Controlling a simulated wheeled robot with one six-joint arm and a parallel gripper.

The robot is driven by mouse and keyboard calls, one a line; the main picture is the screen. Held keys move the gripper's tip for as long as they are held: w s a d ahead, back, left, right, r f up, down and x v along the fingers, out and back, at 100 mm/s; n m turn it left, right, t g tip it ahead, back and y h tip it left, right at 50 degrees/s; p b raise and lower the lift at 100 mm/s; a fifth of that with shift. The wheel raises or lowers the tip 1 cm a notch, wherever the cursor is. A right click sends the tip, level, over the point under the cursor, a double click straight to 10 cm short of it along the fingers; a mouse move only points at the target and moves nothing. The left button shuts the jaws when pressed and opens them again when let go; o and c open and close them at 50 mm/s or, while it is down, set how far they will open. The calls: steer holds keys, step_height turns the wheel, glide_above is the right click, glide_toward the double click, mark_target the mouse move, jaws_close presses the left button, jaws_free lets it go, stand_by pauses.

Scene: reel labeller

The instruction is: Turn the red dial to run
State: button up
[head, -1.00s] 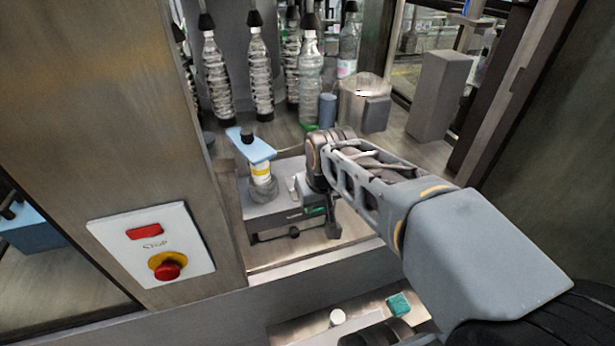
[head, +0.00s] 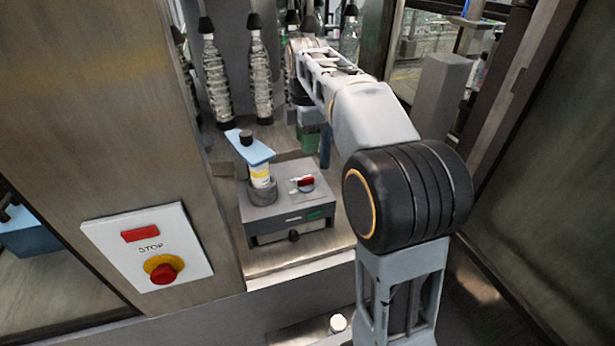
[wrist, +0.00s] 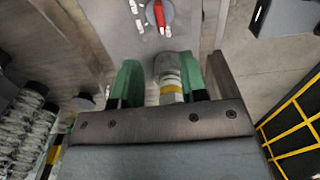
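The red dial (head: 305,182) sits on top of a grey box (head: 285,212), with small pale labels around it. It also shows at the top of the wrist view (wrist: 158,16), its red grip pointing roughly up the picture; the label text is too small to read. My gripper (head: 308,138) is behind the dial in the head view, raised and apart from it. In the wrist view my gripper's green fingers (wrist: 162,84) are spread. A vial with a yellow band (wrist: 172,82) shows in line with the gap, and I see no contact.
The vial (head: 261,177) stands in a grey holder left of the dial, under a blue plate (head: 250,147). A stop panel (head: 150,245) is on the left post. A grey block (head: 440,95) stands at right.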

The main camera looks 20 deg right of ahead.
mark_target(307, 178)
step_height(307, 178, down, 12)
steer(key=shift+r, duration=0.1)
stand_by(0.4)
steer(key=shift+c, duration=0.2)
jaws_close()
